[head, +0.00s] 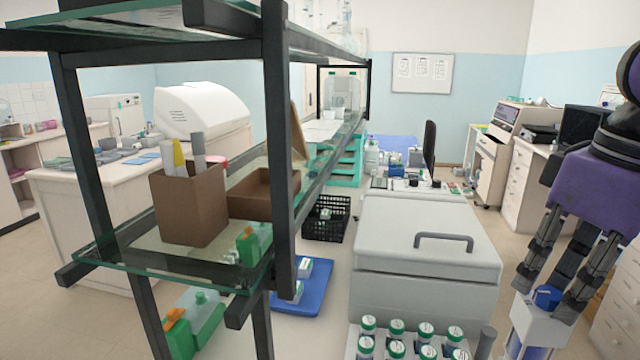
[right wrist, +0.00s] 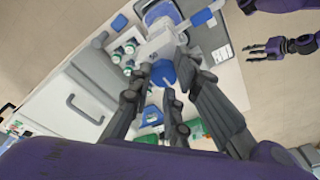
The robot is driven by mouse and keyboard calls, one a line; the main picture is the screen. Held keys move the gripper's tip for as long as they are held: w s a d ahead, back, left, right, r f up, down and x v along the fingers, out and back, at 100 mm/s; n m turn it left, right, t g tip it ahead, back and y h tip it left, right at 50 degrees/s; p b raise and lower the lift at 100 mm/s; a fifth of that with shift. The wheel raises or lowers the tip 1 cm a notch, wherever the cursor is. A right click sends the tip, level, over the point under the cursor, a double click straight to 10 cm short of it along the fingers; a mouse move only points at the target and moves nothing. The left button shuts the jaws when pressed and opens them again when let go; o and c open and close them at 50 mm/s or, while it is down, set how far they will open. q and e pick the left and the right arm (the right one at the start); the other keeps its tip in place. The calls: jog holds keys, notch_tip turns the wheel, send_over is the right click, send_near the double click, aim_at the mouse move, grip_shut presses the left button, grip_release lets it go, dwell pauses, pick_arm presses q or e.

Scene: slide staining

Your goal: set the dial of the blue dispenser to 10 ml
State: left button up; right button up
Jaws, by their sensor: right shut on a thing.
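The dispenser (head: 530,335) stands at the lower right of the head view, with a white head and a blue part below. Its blue dial (head: 547,297) is on top; in the right wrist view the dial (right wrist: 160,72) shows between the fingertips. My right gripper (head: 548,296) points down and is shut on the dial, fingers on either side. The dial's marking cannot be read. In the right wrist view my left gripper (right wrist: 262,47) is at the upper right, fingers apart and empty, away from the dispenser.
Several green-capped jars (head: 396,328) stand left of the dispenser. Behind them is a grey box with a handle (head: 430,265). A glass shelf rack (head: 190,270) fills the left, with a blue tray (head: 318,290) beside it. Open floor lies right of the bench.

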jog(key=o, duration=0.6)
jog(key=shift+o, duration=0.7)
jog(key=shift+w+r, duration=0.1)
jog(key=shift+r, duration=0.5)
notch_tip(320, 180, up, 3)
jog(key=shift+r+b, duration=0.2)
jog(key=shift+b, duration=0.25)
jog(key=shift+r, duration=0.6)
pick_arm(q)
jog(key=shift+s+f, duration=0.75)
jog(key=shift+f, duration=0.2)
pick_arm(e)
jog(key=shift+r, duration=0.15)
